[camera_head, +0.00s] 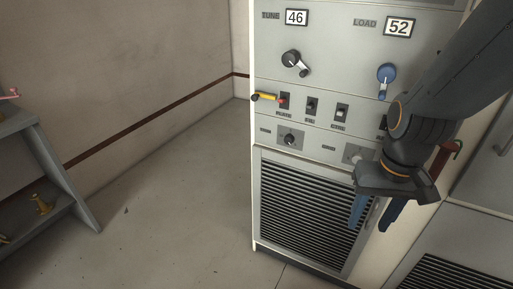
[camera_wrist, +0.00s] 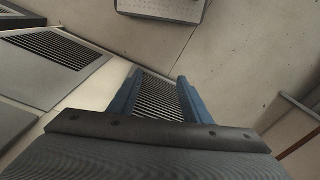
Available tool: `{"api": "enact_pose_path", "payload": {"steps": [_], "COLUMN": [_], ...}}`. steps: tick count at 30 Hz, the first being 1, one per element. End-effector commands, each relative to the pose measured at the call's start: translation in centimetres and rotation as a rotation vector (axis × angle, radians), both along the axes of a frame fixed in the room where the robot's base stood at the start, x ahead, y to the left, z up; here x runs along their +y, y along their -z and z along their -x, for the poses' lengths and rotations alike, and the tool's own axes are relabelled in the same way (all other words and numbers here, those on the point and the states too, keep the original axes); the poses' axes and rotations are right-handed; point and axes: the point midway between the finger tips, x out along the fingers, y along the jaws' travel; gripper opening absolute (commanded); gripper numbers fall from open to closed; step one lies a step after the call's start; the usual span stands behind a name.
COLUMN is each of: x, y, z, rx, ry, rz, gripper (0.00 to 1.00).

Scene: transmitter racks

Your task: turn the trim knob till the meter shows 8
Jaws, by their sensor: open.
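My gripper (camera_head: 370,226) hangs with its blue fingers pointing down and apart, in front of the lower right part of the rack's front. Nothing is between the fingers, which also show in the wrist view (camera_wrist: 160,77). A small black knob (camera_head: 290,139) sits on a lower panel of the rack. A second small plate (camera_head: 352,152) to its right is partly hidden by my arm. The labels beside both are too small to read, so I cannot tell which is the trim knob. The TUNE meter (camera_head: 297,17) shows 46 and the LOAD meter (camera_head: 398,28) shows 52.
A louvred grille (camera_head: 300,215) fills the lower front. A grey shelf (camera_head: 65,170) stands left; the floor between is clear.

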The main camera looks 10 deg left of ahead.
Motion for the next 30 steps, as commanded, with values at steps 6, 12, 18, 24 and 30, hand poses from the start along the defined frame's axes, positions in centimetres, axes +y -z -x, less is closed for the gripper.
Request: {"api": "enact_pose_path", "payload": {"steps": [6,12,18,24,30], "x": [6.0,12.8,17.0,19.4,20.5], "y": [3.3,5.3,5.8,5.2,4.0], "z": [-9.1,-18.6,-24.5,-25.8,-24.5], "rx": [-0.257,-0.596,-0.928,-1.232,-1.431], "ry": [-0.003,0.032,0.093,0.137,0.153], "rz": [-0.069,-0.090,-0.014,0.138,0.276], "gripper": [0.44,0.44,0.44,0.44,0.44]}}
